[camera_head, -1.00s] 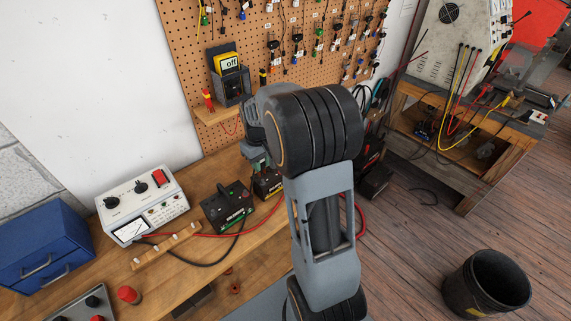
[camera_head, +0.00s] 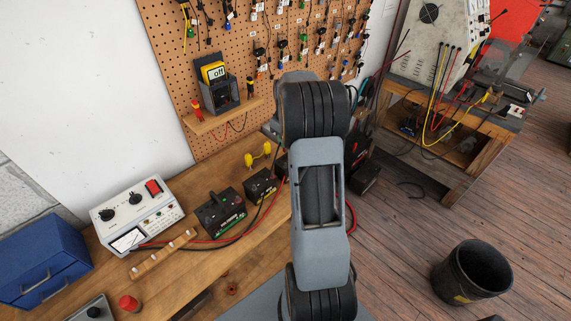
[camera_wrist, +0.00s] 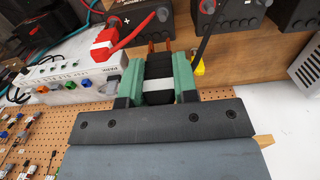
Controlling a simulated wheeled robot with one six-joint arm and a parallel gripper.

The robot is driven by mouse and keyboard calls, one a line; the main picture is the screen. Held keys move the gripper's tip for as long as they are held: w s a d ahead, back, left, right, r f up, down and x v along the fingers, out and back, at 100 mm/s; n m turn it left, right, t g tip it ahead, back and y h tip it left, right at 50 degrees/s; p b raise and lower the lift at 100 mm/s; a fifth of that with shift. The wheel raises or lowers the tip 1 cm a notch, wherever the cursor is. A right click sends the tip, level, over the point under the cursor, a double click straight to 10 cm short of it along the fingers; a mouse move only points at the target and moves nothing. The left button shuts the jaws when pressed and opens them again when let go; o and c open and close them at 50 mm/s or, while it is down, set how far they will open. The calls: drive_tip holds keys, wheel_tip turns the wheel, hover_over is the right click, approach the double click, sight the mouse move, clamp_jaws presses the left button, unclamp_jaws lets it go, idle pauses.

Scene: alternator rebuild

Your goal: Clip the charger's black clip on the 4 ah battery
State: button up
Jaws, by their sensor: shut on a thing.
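In the wrist view my gripper (camera_wrist: 158,66) has its green fingers shut on a black clip (camera_wrist: 158,90) with a white band. Its copper-coloured tips point toward black battery boxes at the top. One battery (camera_wrist: 128,20) bears a plus sign; another box (camera_wrist: 228,14) stands to its right. No Ah label is readable, so I cannot tell which is the 4 Ah battery. The tips do not visibly grip a terminal.
A red clip (camera_wrist: 103,43) with a red cable shows left of my gripper. A yellow object (camera_head: 258,155) lies behind the batteries. A wooden rack (camera_head: 163,256), blue drawer box (camera_head: 43,262) and pegboard shelf (camera_head: 222,117) surround the bench. A black bin (camera_head: 472,272) stands on the floor.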

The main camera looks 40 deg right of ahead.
drive_tip(key=shift+a+f+b, duration=0.2)
drive_tip(key=shift+f+b, duration=1.15)
drive_tip(key=shift+f, duration=1.25)
drive_tip(key=shift+f, duration=0.1)
drive_tip(key=shift+f+b, duration=0.85)
drive_tip(key=shift+f, duration=0.2)
drive_tip(key=o, duration=0.8)
drive_tip(key=shift+r, duration=0.1)
wheel_tip(320, 180, up, 8)
drive_tip(key=p, duration=0.5)
drive_tip(key=shift+r, duration=0.15)
